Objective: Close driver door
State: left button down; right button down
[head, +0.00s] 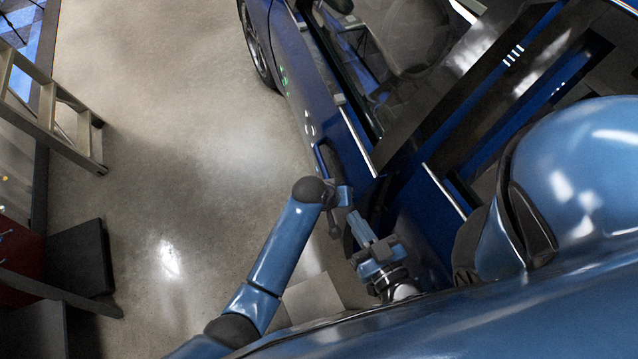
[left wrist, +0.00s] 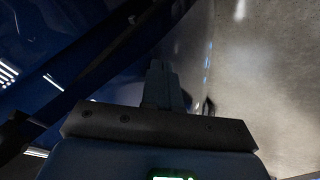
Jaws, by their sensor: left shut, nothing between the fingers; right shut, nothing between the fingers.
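The blue driver door (head: 352,150) is at the middle of the head view, with its chrome trim and window frame. Its rear edge stands out from the car's rear side, so it looks partly open. My right gripper (head: 357,222) is shut and empty, beside the door's rear edge; I cannot tell whether it touches. My left arm reaches in from the lower left to the door's outer side; its gripper is hard to make out there. In the left wrist view my left gripper (left wrist: 158,70) is shut and empty, pointing along the dark blue car side.
The blue car (head: 264,20) fills the upper right of the head view, with its front wheel (head: 250,40) at the top. A ladder (head: 60,125) stands at the left, near a dark box (head: 82,255). The concrete floor (head: 180,130) between them is clear.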

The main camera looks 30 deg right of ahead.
pick_arm(q)
jog(key=shift+s+d, duration=0.2)
jog(key=shift+d, duration=0.85)
